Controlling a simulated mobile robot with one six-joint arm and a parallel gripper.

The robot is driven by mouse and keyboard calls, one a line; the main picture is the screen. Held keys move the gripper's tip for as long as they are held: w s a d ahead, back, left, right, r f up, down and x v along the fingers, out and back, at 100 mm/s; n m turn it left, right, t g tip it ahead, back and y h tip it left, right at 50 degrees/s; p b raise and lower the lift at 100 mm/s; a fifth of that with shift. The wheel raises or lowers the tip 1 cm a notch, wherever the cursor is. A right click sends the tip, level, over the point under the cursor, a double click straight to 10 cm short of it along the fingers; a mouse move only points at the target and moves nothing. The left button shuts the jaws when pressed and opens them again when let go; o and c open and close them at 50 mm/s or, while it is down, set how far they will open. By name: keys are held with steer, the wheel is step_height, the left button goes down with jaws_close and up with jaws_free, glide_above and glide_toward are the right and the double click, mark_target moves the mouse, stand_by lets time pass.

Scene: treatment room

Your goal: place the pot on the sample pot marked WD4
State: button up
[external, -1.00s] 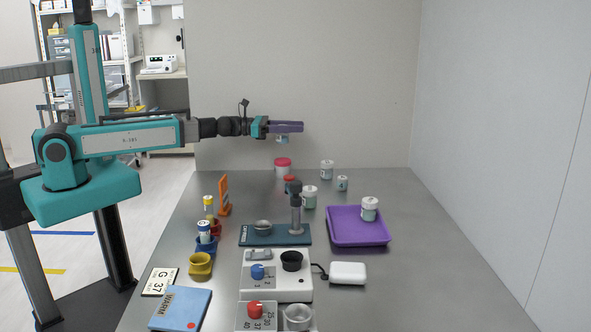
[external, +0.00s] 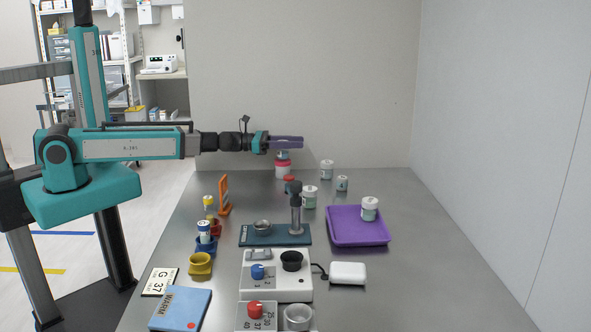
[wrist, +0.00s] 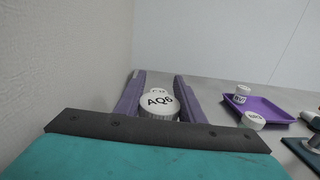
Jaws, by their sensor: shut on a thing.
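My gripper (external: 300,143) is shut on a small pot (external: 282,155), whose white lid marked AQ6 (wrist: 157,103) sits between the purple fingers in the wrist view. I cannot tell whether the two touch. No WD4 marking is readable. Another pot (external: 370,209) stands on the purple tray (external: 345,238).
A dark upright post (external: 296,215) rises from the blue base (external: 250,236). An orange stand (external: 224,195) is on the left. The back wall is close behind my gripper.

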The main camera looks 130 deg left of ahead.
steer(key=shift+f, duration=0.3)
steer(key=shift+f, duration=0.15)
steer(key=o, duration=1)
steer(key=shift+o, duration=0.2)
steer(key=shift+r, duration=0.25)
steer(key=shift+v, duration=1.5)
steer(key=shift+s+d+r+p, duration=0.1)
steer(key=shift+s+d+p, duration=0.05)
steer(key=shift+p, duration=0.65)
steer(key=s+p, duration=0.1)
steer(key=p, duration=0.2)
steer(key=shift+d+p, duration=0.3)
steer(key=shift+d, duration=0.1)
